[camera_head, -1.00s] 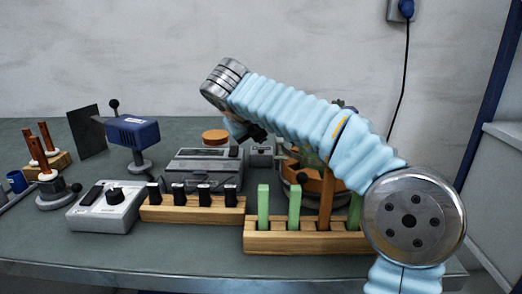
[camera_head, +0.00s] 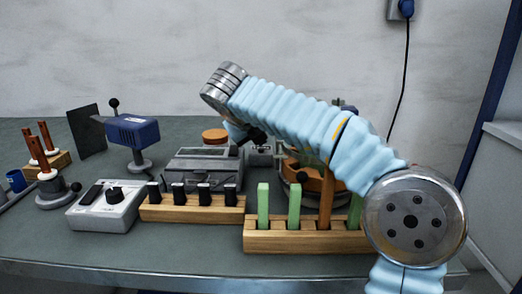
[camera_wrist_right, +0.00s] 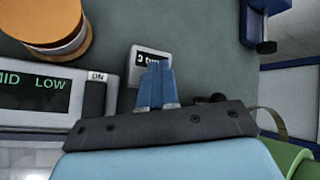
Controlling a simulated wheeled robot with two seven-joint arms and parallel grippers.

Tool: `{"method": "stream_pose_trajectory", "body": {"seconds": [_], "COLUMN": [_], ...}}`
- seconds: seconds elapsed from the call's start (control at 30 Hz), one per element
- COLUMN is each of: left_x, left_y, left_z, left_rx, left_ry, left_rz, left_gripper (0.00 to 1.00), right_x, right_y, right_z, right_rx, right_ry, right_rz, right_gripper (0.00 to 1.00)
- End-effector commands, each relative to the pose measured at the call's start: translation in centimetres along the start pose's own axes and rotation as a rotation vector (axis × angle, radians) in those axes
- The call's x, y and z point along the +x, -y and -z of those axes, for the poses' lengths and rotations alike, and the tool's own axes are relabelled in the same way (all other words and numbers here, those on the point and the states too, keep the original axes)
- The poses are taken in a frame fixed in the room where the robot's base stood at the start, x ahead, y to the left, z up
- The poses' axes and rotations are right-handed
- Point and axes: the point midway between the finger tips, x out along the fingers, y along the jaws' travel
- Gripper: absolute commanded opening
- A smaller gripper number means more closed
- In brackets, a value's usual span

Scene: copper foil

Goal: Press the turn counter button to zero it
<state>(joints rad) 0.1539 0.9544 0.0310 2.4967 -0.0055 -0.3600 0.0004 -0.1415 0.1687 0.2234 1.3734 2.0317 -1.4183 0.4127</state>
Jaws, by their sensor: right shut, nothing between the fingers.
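The turn counter (camera_wrist_right: 139,57) is a small pale box with a dark display in the right wrist view. Its display shows a "3" and the start of a word; the rest is hidden behind my fingers, and I cannot make out its button. In the head view the counter (camera_head: 262,156) sits behind the green-slat rack, partly below my arm. My right gripper (camera_wrist_right: 158,66) is shut and empty, its blue fingertips overlapping the counter's lower right part. I cannot tell whether they touch it. My left gripper is not in view.
A grey device with a "MID LOW" display (camera_wrist_right: 35,95) lies left of my fingers, with an orange-topped round item (camera_wrist_right: 45,22) beyond. In the head view, a wooden rack with green slats (camera_head: 300,241) and a black-clip rack (camera_head: 190,214) stand in front.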

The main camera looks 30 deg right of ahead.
Motion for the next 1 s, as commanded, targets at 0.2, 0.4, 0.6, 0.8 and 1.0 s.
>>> {"method": "stream_pose_trajectory", "body": {"seconds": [0.2,0.4,0.6,0.8,1.0], "left_x": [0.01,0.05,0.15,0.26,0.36], "left_y": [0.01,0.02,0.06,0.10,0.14], "left_z": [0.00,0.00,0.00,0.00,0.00], "left_rx": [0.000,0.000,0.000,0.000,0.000], "left_ry": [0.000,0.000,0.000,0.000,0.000], "left_rz": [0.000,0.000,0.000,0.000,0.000], "left_gripper": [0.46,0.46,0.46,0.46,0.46], "right_x": [0.03,0.08,0.24,0.41,0.59], "right_y": [0.00,-0.03,-0.15,-0.27,-0.40], "right_z": [0.01,0.05,0.16,0.28,0.41], "right_rx": [0.000,0.000,0.000,0.000,0.000], "right_ry": [0.001,0.001,0.001,0.001,0.001], "right_rz": [0.000,0.000,0.000,0.000,0.000], "right_gripper": [0.00,0.00,0.00,0.00,0.00]}}
